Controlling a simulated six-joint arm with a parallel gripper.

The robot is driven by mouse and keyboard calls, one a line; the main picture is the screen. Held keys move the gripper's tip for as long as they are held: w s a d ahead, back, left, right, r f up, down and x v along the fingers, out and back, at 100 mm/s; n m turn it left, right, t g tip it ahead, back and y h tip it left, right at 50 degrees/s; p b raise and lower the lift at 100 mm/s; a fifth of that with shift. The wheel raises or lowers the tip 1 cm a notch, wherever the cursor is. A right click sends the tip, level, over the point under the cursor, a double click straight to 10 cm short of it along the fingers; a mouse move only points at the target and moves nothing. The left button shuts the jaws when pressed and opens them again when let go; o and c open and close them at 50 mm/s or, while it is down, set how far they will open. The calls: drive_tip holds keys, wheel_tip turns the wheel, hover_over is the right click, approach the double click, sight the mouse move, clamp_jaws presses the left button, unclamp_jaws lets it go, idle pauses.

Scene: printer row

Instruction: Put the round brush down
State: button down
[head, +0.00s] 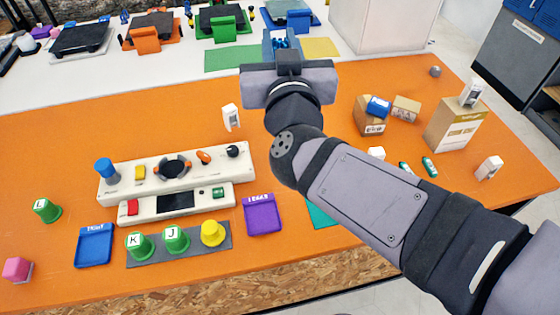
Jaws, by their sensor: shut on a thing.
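My gripper (287,62) reaches away from the camera, over the far part of the workbench near a blue holder-like thing (269,42). Its wide grey body hides most of the fingertips. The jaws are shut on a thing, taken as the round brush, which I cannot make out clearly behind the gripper. Whether it touches the blue thing or the surface beneath cannot be told from this view.
A green mat (225,60) and a yellow mat (320,47) lie on the white surface either side. Printers with orange (146,41), green (223,33) and blue (299,22) parts stand behind. A control panel (125,187) and cardboard boxes (455,130) occupy the orange table (60,140).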

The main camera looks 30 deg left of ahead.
wheel_tip(320, 180, down, 26)
drive_tip(key=shift+f+b, duration=0.25)
drive_tip(key=shift+b, duration=0.15)
idle(0.7)
drive_tip(key=shift+w+f, duration=0.1)
drive_tip(key=c, duration=1.9)
unclamp_jaws()
drive_tip(key=o, duration=0.4)
